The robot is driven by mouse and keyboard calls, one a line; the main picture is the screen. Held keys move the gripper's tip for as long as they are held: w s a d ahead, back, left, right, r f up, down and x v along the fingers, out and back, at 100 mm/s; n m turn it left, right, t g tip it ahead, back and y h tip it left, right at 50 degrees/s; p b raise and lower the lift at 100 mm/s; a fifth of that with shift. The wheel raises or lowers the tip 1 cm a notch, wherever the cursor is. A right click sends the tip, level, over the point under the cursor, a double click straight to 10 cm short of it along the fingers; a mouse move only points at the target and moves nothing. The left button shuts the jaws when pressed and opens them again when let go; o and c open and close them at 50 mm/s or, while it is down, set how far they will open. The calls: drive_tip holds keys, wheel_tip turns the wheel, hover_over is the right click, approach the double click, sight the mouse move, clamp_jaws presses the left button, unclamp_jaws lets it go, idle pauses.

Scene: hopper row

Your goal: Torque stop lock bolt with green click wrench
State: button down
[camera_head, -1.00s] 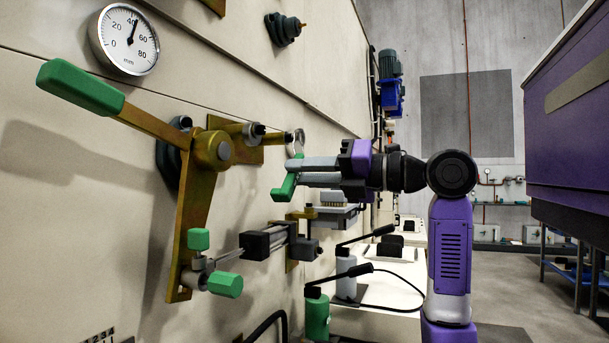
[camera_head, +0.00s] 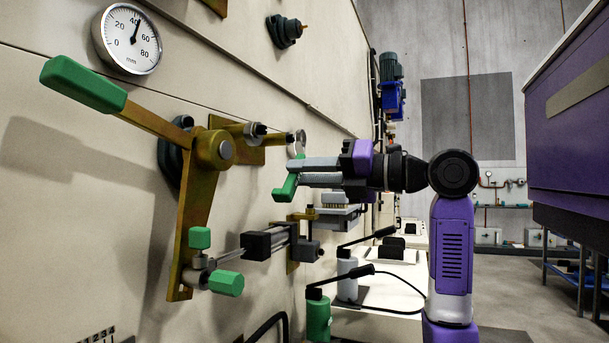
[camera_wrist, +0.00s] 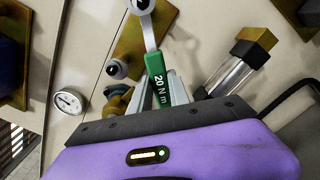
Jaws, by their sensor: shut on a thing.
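My gripper (camera_head: 300,172) is shut on the green handle of the click wrench (camera_head: 285,188). In the wrist view the wrench handle (camera_wrist: 157,82) reads "20 N m" and stands between the fingers. Its silver shaft runs up to a ring head (camera_wrist: 140,5) at the top edge, with a dark round centre. The ring head also shows at the wall in the head view, near the end of a brass part. I cannot tell whether it is seated around a bolt. A bolt with a dark tip and washers (camera_head: 257,131) sits on the gold bracket (camera_head: 236,152) to its left.
A green-handled lever (camera_head: 82,85) on a gold arm reaches out at left, below a round mm gauge (camera_head: 126,39). A cylinder with rods (camera_head: 265,243) and a green knob (camera_head: 226,284) lies below. The aisle at right is open.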

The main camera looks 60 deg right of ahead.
drive_tip(key=shift+w+a+b, duration=0.1)
drive_tip(key=shift+w+b, duration=0.3)
drive_tip(key=shift+w, duration=0.6)
idle(1.5)
drive_tip(key=shift+r, duration=0.1)
drive_tip(key=shift+a+r+m+p, duration=0.35)
drive_tip(key=shift+r+m+p, duration=0.3)
drive_tip(key=shift+m, duration=0.1)
drive_tip(key=shift+a+r+m+p, duration=0.3)
drive_tip(key=shift+r+m+p, duration=0.25)
drive_tip(key=shift+m+p, duration=0.2)
drive_tip(key=shift+a+r+m+p, duration=0.35)
drive_tip(key=shift+r+m+p, duration=0.25)
drive_tip(key=shift+m, duration=0.2)
drive_tip(key=shift+r, duration=0.1)
drive_tip(key=shift+a+r+m+p, duration=0.2)
drive_tip(key=shift+r+m+p, duration=0.5)
drive_tip(key=shift+m+p, duration=0.25)
drive_tip(key=shift+a+r+m+p, duration=0.15)
drive_tip(key=shift+r+m+p, duration=0.55)
drive_tip(key=shift+m+p, duration=0.2)
